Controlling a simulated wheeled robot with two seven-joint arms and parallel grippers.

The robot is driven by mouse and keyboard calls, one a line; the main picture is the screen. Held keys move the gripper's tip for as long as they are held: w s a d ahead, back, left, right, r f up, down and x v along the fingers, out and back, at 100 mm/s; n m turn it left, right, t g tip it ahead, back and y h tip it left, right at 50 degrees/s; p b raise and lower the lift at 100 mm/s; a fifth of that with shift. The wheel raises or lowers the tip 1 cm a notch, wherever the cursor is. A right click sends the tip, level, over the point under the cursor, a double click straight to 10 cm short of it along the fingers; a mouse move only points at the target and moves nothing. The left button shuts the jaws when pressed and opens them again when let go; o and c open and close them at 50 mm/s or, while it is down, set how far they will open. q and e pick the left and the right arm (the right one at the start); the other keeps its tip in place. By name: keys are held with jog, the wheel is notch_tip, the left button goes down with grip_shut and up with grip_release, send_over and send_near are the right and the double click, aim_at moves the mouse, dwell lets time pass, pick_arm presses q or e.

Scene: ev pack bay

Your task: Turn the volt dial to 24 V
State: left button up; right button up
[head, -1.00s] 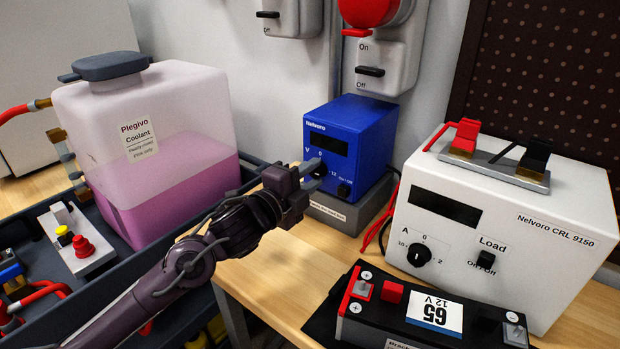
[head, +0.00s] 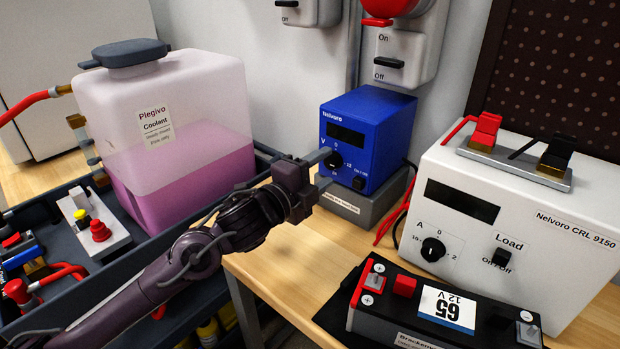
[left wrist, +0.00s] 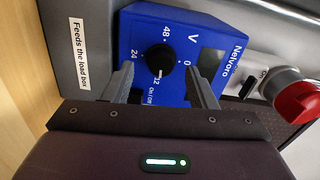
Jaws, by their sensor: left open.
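The volt dial (left wrist: 160,57) is a round black knob on the face of the blue Nelvoro supply (head: 366,130). In the left wrist view its white mark points at or close to the 12 label, with 0, 24 and 48 around the knob. The dial also shows in the head view (head: 337,161), partly behind a finger. My left gripper (head: 324,168) is open in front of the supply's face. In the left wrist view its fingers (left wrist: 160,76) stand on either side of the dial, with gaps to the knob. I cannot tell how deep they reach. My right gripper is out of view.
The supply stands on a grey load box base (head: 338,204). A white load tester (head: 530,240) and a black 12 V battery (head: 400,325) are to the right. A coolant tank (head: 190,90) stands left, close to my arm. Bare wood bench (head: 285,260) lies in front.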

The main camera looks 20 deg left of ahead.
pick_arm(q)
jog(key=v, duration=0.6)
jog(key=shift+s, duration=0.25)
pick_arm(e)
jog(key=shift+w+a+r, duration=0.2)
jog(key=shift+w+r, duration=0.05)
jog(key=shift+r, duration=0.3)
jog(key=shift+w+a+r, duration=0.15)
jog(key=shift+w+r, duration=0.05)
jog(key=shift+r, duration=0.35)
